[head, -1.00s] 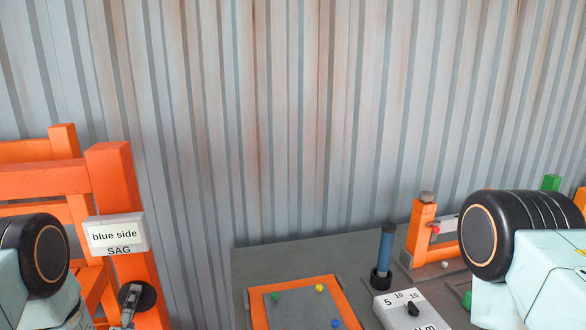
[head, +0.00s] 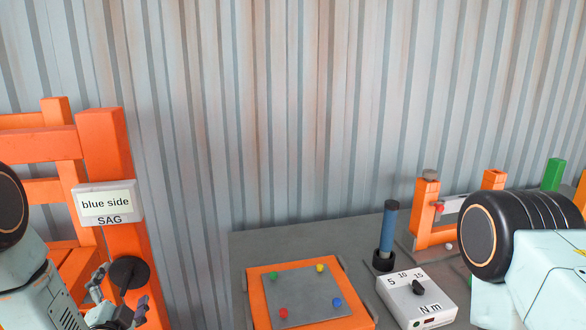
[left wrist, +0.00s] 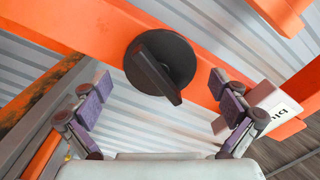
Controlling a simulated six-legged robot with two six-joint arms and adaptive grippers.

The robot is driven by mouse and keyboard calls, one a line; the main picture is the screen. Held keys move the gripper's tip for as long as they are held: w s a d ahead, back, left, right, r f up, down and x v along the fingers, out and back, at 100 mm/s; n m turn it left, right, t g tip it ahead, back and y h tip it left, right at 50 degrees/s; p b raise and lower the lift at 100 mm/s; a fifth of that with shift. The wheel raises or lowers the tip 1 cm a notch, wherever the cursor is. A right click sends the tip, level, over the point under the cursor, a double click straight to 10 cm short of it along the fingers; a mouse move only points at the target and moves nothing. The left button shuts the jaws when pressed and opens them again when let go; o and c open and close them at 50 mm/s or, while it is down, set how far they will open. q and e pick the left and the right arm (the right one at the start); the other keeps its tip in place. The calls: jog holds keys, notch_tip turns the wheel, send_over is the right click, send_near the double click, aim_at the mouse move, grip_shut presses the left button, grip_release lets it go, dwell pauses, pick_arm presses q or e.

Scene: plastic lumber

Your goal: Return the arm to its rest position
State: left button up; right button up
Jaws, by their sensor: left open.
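My left gripper (head: 118,301) is low at the left of the head view, in front of an orange post. Its fingers are spread and nothing is between them. In the left wrist view the gripper (left wrist: 158,88) has its two purple-padded fingers wide apart, with a black round knob (left wrist: 172,58) on the orange beam beyond them. The same knob (head: 130,272) shows in the head view just beside the fingers. I cannot tell whether they touch it. My right arm shows at the right edge, but its gripper is out of view.
The orange frame (head: 108,150) carries a "blue side" SAG sign (head: 108,204). A grey table (head: 290,243) holds an orange-edged board (head: 258,300), a blue-handled tool (head: 387,235) and an Nm dial box (head: 418,300). A corrugated wall (head: 250,110) stands behind.

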pick_arm(q)
jog(key=n+b, duration=0.2)
jog(key=n, duration=0.1)
jog(key=n+b, duration=0.2)
jog(key=n, duration=0.1)
jog(key=shift+d+f+b, duration=0.1)
jog(key=shift+f+b, duration=0.1)
jog(key=shift+b, duration=0.15)
jog(key=shift+r+n+b, duration=0.15)
jog(key=shift+n+b, duration=0.85)
jog(key=shift+n, duration=0.4)
